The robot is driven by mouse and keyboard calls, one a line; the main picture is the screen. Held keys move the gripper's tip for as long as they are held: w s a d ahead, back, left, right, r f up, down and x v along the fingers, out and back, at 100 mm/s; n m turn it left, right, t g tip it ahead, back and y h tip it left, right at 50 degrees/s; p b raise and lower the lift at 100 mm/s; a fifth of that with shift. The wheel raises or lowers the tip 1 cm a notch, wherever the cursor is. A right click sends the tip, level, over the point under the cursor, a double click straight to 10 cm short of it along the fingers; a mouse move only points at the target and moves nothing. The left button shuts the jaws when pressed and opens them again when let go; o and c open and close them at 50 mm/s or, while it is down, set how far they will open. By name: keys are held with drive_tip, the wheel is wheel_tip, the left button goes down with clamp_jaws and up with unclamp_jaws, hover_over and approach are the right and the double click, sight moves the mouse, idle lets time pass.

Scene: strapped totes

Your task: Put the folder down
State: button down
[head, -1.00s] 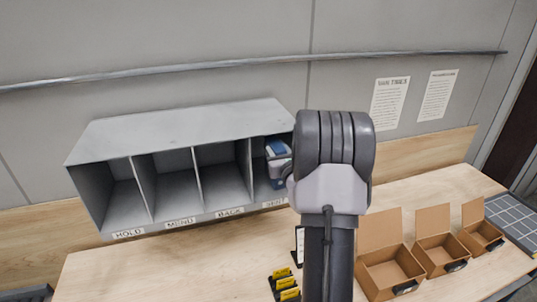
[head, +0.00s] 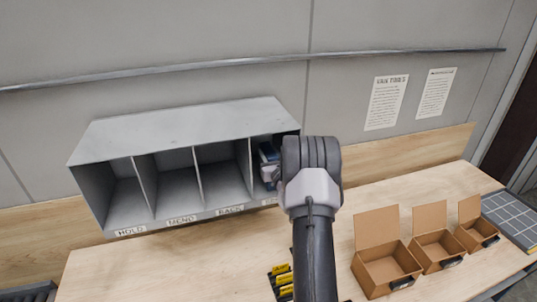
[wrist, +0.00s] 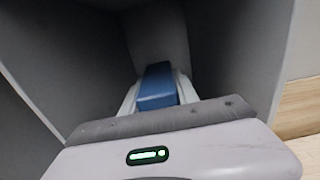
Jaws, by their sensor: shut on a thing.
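The folder is most likely the blue piece (wrist: 158,86) between the pale fingers of my gripper (wrist: 157,92) in the wrist view. Only its near end shows, and its full shape is hidden. My gripper is shut on it inside a grey compartment, with walls on both sides. In the head view my gripper (head: 268,168) and the blue piece (head: 267,153) are at the rightmost compartment of the grey sorter (head: 180,130), partly hidden by my arm. Whether the blue piece touches the compartment floor cannot be told.
The three compartments to the left, labelled HOLD, MEND and BACK, look empty. Three open brown boxes (head: 385,273) stand on the wooden table at the right. Yellow-topped black items (head: 281,280) lie in front of the sorter. A grey gridded tray (head: 515,218) is at the far right.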

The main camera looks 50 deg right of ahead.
drive_tip(key=shift+f, duration=0.15)
drive_tip(key=c, duration=0.9)
unclamp_jaws()
